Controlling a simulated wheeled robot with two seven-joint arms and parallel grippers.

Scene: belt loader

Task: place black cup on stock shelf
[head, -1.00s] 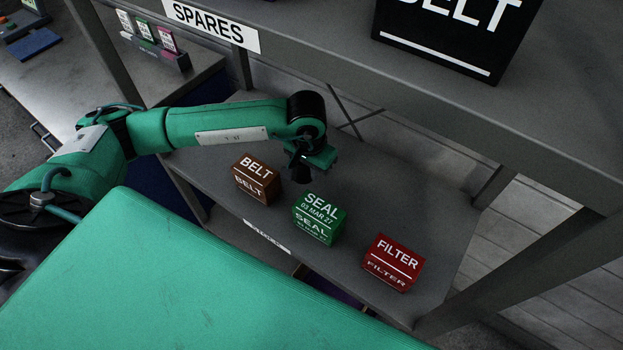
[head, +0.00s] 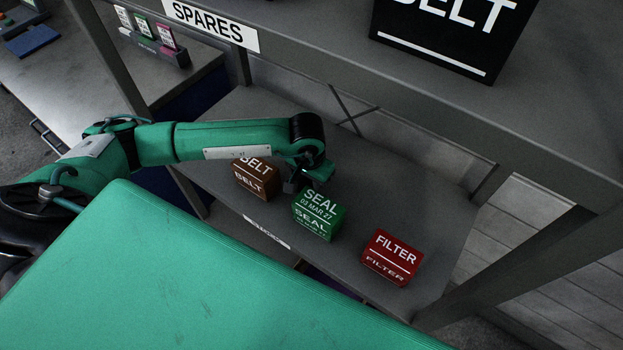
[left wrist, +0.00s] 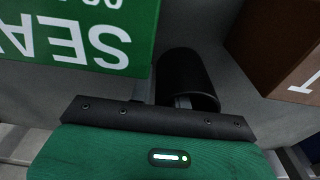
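The black cup (left wrist: 187,78) shows in the left wrist view just beyond my left gripper, between the green SEAL box and the brown BELT box. Its rim faces the camera, and a finger overlaps it. In the head view my left gripper (head: 297,184) is low over the stock shelf (head: 400,190), between the same two boxes. The cup is hard to separate from the dark fingers there. I cannot tell whether the fingers grip the cup wall, or whether the cup touches the shelf. My right gripper is not in view.
The brown BELT box (head: 257,181), green SEAL box (head: 319,215) and red FILTER box (head: 392,257) stand along the shelf's front. An upper shelf with a SPARES label (head: 210,25) and a black BELT box (head: 445,35) overhangs. The shelf behind the boxes is clear.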

